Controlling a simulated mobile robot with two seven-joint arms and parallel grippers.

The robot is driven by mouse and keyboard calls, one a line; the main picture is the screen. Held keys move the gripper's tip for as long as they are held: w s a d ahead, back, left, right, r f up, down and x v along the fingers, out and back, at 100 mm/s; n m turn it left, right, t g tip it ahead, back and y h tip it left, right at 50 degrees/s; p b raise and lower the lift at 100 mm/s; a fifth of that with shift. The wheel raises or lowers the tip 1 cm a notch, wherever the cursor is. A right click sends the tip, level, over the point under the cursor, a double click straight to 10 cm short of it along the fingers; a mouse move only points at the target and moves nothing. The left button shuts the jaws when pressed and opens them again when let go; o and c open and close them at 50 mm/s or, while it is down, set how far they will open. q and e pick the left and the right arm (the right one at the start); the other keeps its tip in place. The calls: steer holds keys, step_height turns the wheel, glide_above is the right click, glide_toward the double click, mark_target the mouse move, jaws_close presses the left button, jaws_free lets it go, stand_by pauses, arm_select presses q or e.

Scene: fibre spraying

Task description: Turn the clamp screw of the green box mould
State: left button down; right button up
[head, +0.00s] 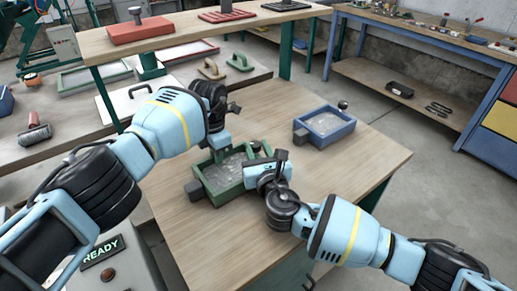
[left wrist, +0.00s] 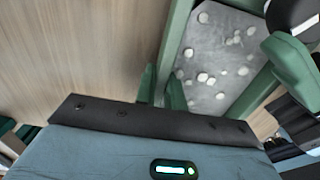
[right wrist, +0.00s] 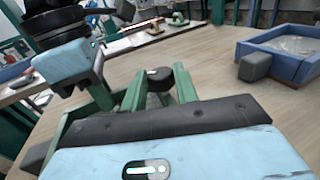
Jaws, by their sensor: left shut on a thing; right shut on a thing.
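The green box mould (head: 207,188) lies on the wooden bench with a grey, pebbled fill (head: 228,170). A dark block (head: 194,189) sits at its left side. My left gripper (head: 222,142) is at the mould's far wall; in the left wrist view its green fingers (left wrist: 161,90) close on the mould's green wall (left wrist: 178,35). My right gripper (head: 268,166) is at the mould's right side. In the right wrist view its fingers (right wrist: 157,88) stand either side of a dark round clamp screw knob (right wrist: 160,77). The screw's shaft is hidden.
A blue box mould (head: 325,127) with its own dark knob (head: 343,104) stands to the right on the same bench. A raised shelf (head: 190,37) holds a red block (head: 141,30). The bench's front area is clear.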

steer(key=o, duration=1)
steer(key=v, duration=1.2)
steer(key=shift+d, duration=0.1)
